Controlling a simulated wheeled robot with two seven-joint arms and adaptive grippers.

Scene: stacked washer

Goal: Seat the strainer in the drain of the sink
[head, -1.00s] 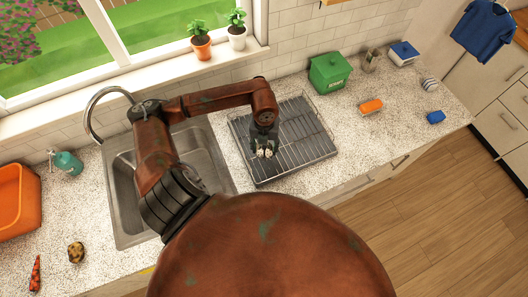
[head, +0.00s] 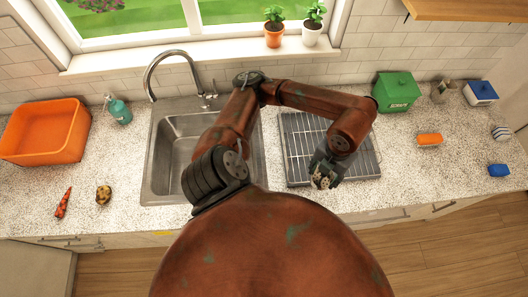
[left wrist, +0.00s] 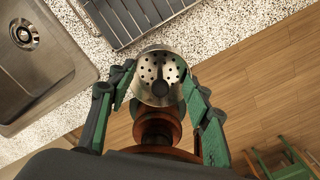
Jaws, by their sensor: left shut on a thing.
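My left gripper (head: 322,180) is over the front part of the dish rack in the head view. In the left wrist view its green-padded fingers (left wrist: 160,90) are shut on the strainer (left wrist: 158,68), a round metal disc with holes and a dark central knob. In the head view I cannot make out the strainer clearly at the fingertips. The steel sink (head: 174,165) is left of the gripper, partly hidden by my left arm. Its drain (left wrist: 24,33) shows as a ringed circle in the left wrist view, apart from the strainer. My right gripper is not in view.
The wire dish rack (head: 300,140) stands right of the sink. The faucet (head: 165,56) arches behind the sink. A soap bottle (head: 120,110), orange tub (head: 45,130), carrot (head: 63,203) and potato (head: 103,195) are left. A green box (head: 396,92) and orange sponge (head: 429,140) are right.

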